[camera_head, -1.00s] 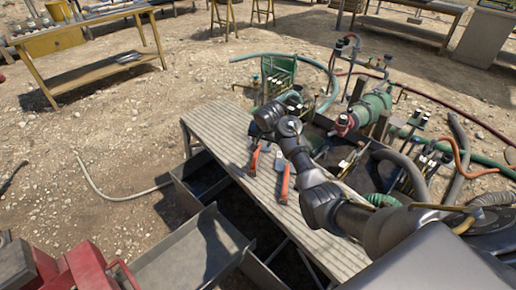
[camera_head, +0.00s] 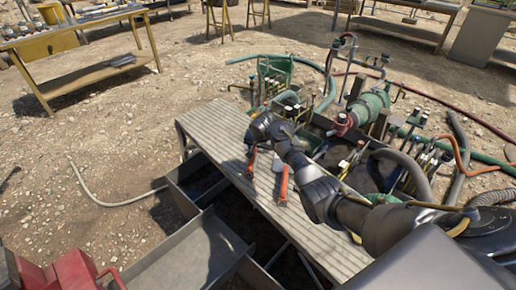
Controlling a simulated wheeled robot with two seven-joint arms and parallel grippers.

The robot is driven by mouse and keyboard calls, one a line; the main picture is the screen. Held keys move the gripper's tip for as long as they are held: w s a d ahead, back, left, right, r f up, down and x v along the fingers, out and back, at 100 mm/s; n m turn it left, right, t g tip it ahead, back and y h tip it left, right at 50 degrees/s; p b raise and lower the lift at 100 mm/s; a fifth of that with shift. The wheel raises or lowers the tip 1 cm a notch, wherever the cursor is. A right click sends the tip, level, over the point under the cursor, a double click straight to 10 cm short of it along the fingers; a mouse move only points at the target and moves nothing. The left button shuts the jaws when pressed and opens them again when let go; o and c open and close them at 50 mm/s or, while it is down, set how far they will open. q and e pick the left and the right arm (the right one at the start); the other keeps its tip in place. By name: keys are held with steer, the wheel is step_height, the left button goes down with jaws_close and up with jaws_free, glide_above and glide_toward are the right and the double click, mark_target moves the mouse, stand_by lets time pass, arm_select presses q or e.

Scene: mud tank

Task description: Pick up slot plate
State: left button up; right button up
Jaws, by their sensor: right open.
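I cannot make out the slot plate for certain in the head view. A ribbed grey bench (camera_head: 215,125) runs diagonally through the middle. My right arm comes in from the lower right over the bench. My right gripper (camera_head: 256,136) is above the bench near the tools and open, with its fingertips mostly hidden by the wrist. Nothing shows held in it. My left gripper is out of view.
Behind the bench stand a green pump (camera_head: 369,104), hoses and valves close to my right arm. Open metal troughs (camera_head: 190,255) lie in front of the bench. Red equipment (camera_head: 65,275) is at the lower left. Bare gravel lies to the left.

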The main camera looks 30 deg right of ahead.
mark_target(255, 152)
steer(key=x, duration=0.3)
steer(key=b+x, duration=0.1)
steer(key=x, duration=0.1)
steer(key=shift+w+a, duration=0.1)
steer(key=shift+a, duration=0.3)
steer(key=shift+d+f, duration=0.15)
steer(key=shift+w, duration=0.1)
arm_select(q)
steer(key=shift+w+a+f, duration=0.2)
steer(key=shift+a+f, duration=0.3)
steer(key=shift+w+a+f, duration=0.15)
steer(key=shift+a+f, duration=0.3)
arm_select(e)
steer(key=shift+f, duration=0.1)
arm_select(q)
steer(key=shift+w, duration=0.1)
